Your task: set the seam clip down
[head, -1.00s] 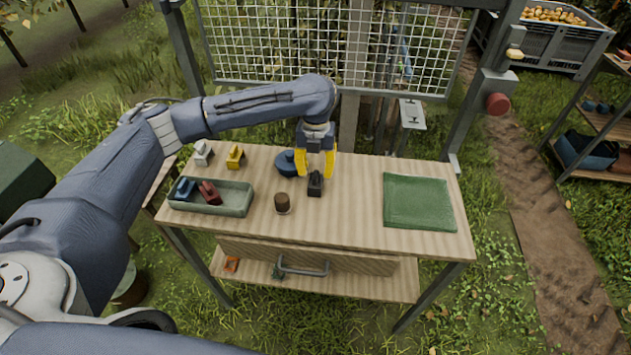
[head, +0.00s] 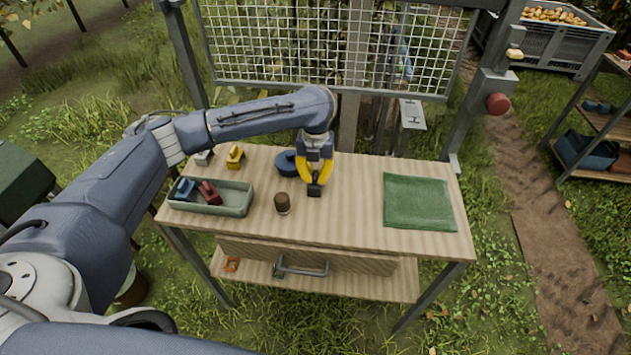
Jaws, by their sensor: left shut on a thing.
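A small black clip (head: 314,190) is at the middle of the wooden table, and I take it to be the seam clip. My left gripper (head: 314,181), with yellow fingers, points down over it from behind. Its fingers are drawn in and shut on the clip's upper part. The clip's base is at or just above the tabletop; I cannot tell if it touches. My right gripper is not in view.
A grey-green tray (head: 237,199) at the left of the table (head: 340,225) holds a blue clip (head: 184,189) and a red clip (head: 209,192). A yellow clip (head: 235,157), a blue round pot (head: 286,163) and a brown cup (head: 282,203) stand nearby. A green cloth (head: 418,202) lies right.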

